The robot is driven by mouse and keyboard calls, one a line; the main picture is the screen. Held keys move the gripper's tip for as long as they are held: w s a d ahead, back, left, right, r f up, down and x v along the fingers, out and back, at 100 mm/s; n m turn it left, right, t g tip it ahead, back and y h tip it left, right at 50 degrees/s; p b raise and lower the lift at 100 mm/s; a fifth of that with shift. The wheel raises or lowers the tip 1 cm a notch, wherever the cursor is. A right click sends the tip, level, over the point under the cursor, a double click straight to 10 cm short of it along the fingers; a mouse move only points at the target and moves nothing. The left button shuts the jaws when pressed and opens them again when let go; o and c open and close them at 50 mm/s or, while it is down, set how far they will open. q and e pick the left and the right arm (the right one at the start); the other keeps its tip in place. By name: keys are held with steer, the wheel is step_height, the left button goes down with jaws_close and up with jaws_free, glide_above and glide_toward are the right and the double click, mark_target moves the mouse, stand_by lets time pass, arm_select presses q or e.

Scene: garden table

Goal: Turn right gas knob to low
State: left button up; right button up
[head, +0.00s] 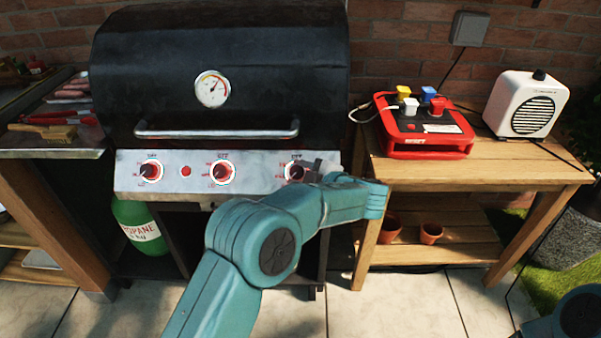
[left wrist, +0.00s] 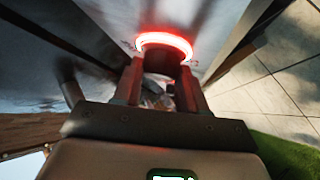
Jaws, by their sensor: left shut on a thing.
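The gas grill's control panel (head: 258,184) carries a row of three knobs. The right gas knob (head: 296,172) is partly covered by my left gripper (head: 312,173), which is shut on it. In the left wrist view a red glowing ring (left wrist: 165,41) surrounds the knob's base, and the fingers of my left gripper (left wrist: 160,88) close on the knob from both sides. The exact angle of the right knob is hidden. The left knob (head: 150,171) and middle knob (head: 221,172) are free and uncovered. My right gripper is out of view.
A small red button (head: 186,171) sits between the left and middle knobs. The lid handle (head: 217,133) runs above the panel. A wooden side table (head: 470,178) stands close at the right, holding a red power box (head: 425,142) and a white radio (head: 525,104). A green propane tank (head: 138,226) is below.

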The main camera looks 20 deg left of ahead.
arm_select(q)
steer(key=o, duration=1.1)
steer(key=shift+c, duration=0.2)
steer(key=v, duration=1.2)
steer(key=shift+p, duration=0.4)
steer(key=shift+f, duration=0.1)
